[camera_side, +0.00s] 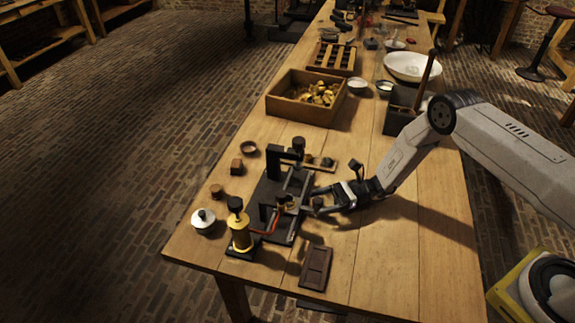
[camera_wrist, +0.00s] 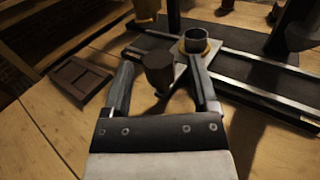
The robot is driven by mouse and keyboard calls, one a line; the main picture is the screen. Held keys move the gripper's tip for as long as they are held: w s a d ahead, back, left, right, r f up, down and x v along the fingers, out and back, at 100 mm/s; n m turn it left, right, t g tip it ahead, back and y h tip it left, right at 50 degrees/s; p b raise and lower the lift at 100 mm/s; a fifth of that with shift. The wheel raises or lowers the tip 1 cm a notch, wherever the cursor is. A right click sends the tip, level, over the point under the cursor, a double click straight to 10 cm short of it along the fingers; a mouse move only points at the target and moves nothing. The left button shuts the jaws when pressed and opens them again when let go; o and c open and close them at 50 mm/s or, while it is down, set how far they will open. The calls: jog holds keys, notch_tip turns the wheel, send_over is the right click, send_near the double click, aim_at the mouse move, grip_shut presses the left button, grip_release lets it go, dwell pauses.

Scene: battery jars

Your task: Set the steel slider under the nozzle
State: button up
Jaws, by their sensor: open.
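The steel slider (camera_wrist: 181,74) sits on the two rails of the black press fixture (camera_side: 268,190), toward their near end. It carries a brass-rimmed cup (camera_wrist: 196,42) and a dark round knob (camera_wrist: 158,72) on its near side. The cup also shows in the side view (camera_side: 285,202). My gripper (camera_wrist: 160,66) is open, with its fingers on either side of the knob; contact is not clear. In the side view my gripper (camera_side: 322,203) reaches the fixture from the right. The nozzle seems to hang from the fixture's black arm (camera_side: 276,156), farther along the rails; its tip is not clear.
A brass cylinder (camera_side: 240,237) with a red tube stands at the fixture's near left. A dark tray (camera_side: 315,268) lies in front. A white-lidded jar (camera_side: 203,221) and small pots stand left. A wooden crate (camera_side: 284,108) stands behind. The table's right front is clear.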

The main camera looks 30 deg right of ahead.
jog(key=shift+w+a, duration=0.2)
jog(key=shift+a, duration=0.65)
jog(key=shift+w+a, duration=0.15)
jog(key=shift+a, duration=0.7)
grip_shut()
